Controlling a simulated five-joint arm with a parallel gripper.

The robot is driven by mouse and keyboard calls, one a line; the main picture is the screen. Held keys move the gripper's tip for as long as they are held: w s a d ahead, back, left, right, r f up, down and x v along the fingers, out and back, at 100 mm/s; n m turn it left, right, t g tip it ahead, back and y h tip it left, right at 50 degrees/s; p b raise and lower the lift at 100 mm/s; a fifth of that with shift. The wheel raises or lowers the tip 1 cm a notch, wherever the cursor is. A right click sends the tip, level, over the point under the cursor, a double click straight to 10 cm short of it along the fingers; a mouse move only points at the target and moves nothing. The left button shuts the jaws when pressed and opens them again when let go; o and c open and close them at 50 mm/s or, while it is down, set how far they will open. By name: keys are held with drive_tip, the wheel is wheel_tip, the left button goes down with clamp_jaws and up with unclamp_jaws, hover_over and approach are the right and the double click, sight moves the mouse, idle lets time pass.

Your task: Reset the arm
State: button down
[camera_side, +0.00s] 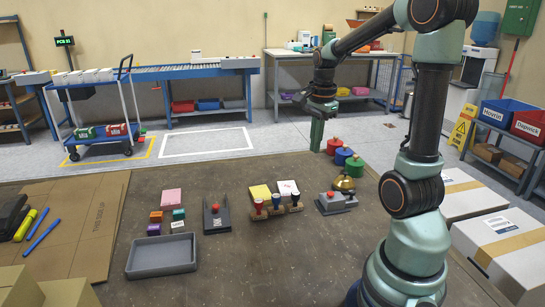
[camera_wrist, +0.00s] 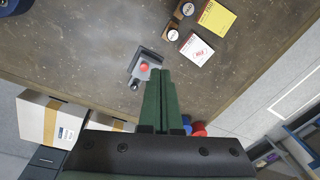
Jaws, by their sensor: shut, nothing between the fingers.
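My gripper (camera_side: 317,132) hangs in the air in the side view, fingers pointing down, near the coloured jars at the back right of the table. In the wrist view its two green fingers (camera_wrist: 161,75) lie side by side, shut with nothing between them. The arm is folded, with its elbow high and the wrist well above the table top (camera_side: 260,265). Nothing touches the gripper.
Red, blue and green jars (camera_side: 343,155), a brass bell (camera_side: 343,182) and a grey device with a red button (camera_side: 335,201) stand near the gripper. A stamp rack (camera_side: 278,208), note pads (camera_side: 261,192), small coloured blocks (camera_side: 155,216) and an empty grey tray (camera_side: 163,256) lie left. The front middle is clear.

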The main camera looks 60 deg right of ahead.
drive_tip(key=a+r+n+t, duration=0.2)
drive_tip(key=a+n, duration=0.9)
drive_tip(key=a+r+n+t, duration=0.2)
drive_tip(key=a+n, duration=0.9)
drive_tip(key=a, duration=0.1)
drive_tip(key=shift+w+r+t+y, duration=0.2)
drive_tip(key=shift+t+y, duration=0.1)
drive_tip(key=shift+y, duration=0.1)
drive_tip(key=shift+a, duration=0.1)
